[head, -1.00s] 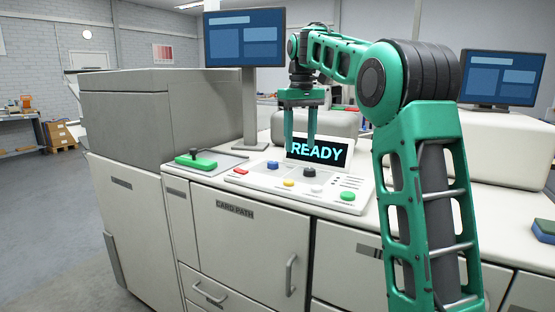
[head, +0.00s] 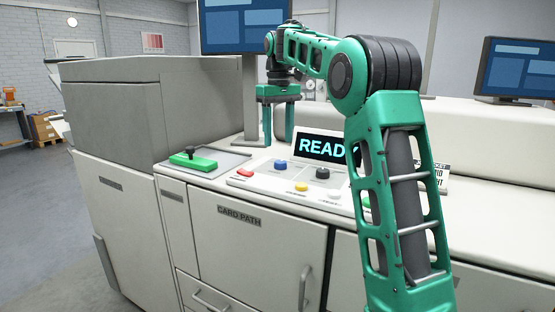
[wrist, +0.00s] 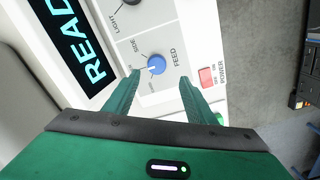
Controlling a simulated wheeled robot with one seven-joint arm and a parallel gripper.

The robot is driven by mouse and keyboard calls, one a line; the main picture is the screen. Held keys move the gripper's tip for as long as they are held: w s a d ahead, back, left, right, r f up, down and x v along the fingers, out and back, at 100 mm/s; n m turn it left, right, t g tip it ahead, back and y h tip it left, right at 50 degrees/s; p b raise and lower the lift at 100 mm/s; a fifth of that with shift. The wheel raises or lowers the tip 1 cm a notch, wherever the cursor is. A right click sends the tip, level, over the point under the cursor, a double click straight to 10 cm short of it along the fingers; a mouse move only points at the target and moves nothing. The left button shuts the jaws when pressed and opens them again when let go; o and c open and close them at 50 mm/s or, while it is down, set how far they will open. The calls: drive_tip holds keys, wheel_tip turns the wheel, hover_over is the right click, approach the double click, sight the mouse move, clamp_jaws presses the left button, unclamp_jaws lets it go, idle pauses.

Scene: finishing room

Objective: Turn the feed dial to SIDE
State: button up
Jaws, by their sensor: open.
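The feed dial is a blue round knob (head: 280,165) on the white control panel. In the wrist view the blue dial (wrist: 156,64) has the word FEED beside it and a small white mark on its left side. The SIDE label (wrist: 133,45) is printed at its upper left; another label below the dial is too small to read. My gripper (head: 278,142) is open and empty, pointing down above the dial. In the wrist view my gripper's fingertips (wrist: 160,76) appear on either side just below the dial, apparently not touching it.
A READY display (head: 322,148) stands behind the panel's knobs. A black knob (head: 322,173), a yellow button (head: 301,187) and a red power switch (head: 245,172) are near the dial. A monitor (head: 245,25) rises behind.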

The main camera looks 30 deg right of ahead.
sight(280, 161)
drive_tip(key=f, duration=0.7)
drive_tip(key=shift+d+f, duration=0.3)
drive_tip(key=shift+d, duration=0.05)
drive_tip(key=c, duration=1)
